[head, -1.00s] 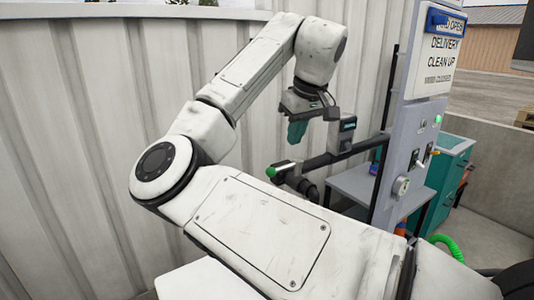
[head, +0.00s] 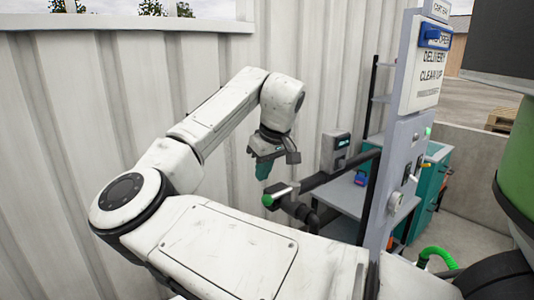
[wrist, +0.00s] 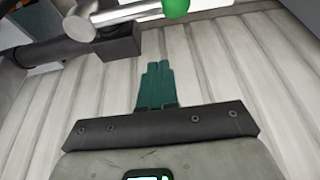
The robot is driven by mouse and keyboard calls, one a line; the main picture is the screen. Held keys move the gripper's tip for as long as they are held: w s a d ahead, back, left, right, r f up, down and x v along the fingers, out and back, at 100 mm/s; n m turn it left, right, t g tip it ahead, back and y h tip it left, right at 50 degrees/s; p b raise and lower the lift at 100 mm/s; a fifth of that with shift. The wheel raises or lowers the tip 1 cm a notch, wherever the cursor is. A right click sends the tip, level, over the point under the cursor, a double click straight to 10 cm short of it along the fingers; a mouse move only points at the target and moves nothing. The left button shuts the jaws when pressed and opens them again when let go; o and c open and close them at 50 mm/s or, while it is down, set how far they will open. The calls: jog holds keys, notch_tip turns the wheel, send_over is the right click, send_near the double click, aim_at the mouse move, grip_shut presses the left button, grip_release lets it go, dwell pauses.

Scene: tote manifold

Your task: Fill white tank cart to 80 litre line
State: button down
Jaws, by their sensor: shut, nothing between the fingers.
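My gripper (head: 262,172) has teal fingers, shut and empty, pointing down. In the head view it is just above a valve lever (head: 284,193) with a green knob (head: 267,200) on its left end. In the wrist view the closed fingers (wrist: 156,85) show against the ribbed wall, with the silver lever (wrist: 125,13) and green knob (wrist: 176,7) at the top edge, apart from the fingers. I cannot make out a white tank cart or an 80 litre line.
A ribbed wall (head: 60,120) stands close behind my arm. A grey control panel (head: 403,165) with a dial, a switch and a white sign (head: 424,75) rises at right. A green hose (head: 438,256), a teal cabinet (head: 428,185) and a large green body (head: 516,160) are farther right.

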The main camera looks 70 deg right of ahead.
aim_at(282, 194)
jog(key=shift+s+a+f+p, duration=0.35)
jog(key=shift+s+a+f, duration=0.1)
jog(key=shift+s+f, duration=0.25)
jog(key=shift+s+a+f+p, duration=0.35)
jog(key=shift+s+a+f, duration=0.1)
jog(key=shift+s+f, duration=0.25)
